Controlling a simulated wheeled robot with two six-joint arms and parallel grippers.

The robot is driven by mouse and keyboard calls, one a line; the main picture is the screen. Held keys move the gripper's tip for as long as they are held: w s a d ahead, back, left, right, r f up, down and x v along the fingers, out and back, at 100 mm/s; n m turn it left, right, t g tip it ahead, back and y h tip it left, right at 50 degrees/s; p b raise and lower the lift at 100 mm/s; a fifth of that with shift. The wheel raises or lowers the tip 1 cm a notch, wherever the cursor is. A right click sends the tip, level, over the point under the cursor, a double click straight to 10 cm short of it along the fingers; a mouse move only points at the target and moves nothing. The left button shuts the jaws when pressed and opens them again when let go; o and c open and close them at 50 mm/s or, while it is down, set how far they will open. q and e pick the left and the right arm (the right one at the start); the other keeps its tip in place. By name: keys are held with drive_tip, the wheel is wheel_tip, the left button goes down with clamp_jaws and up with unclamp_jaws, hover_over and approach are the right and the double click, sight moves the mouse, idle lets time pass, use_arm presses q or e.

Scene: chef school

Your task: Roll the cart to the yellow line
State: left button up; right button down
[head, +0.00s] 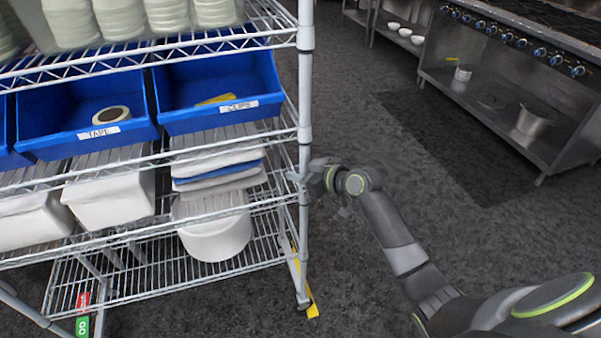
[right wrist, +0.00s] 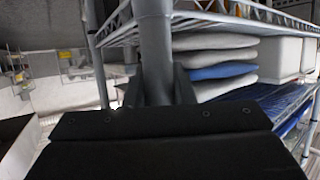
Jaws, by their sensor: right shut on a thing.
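The cart (head: 305,110) is a chrome wire rack with several shelves on the left of the head view. My right gripper (head: 302,180) is shut on its right corner post, at the height of the folded cloths. In the right wrist view the post (right wrist: 155,45) stands upright between the fingers of my right gripper (right wrist: 158,92). The yellow line (head: 312,304) shows as a short strip on the floor beside the caster (head: 303,301) below that post. The post and lower shelf hide part of it. My left gripper is not in view.
Blue bins labelled TAPE (head: 92,140) and CLIPS (head: 225,118), folded cloths (head: 218,165) and a white round container (head: 217,236) sit on the shelves. A steel stove unit (head: 505,100) stands at the far right. The dark floor (head: 345,95) between is clear.

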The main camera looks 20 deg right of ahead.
drive_tip(key=c, duration=1.1)
unclamp_jaws()
drive_tip(key=shift+a, duration=0.15)
drive_tip(key=shift+c, duration=0.2)
drive_tip(key=shift+s+d+r, duration=0.15)
drive_tip(key=shift+s+d, duration=0.2)
drive_tip(key=shift+s, duration=0.1)
drive_tip(key=v, duration=1.6)
drive_tip(key=shift+r, duration=0.15)
drive_tip(key=shift+d, duration=0.15)
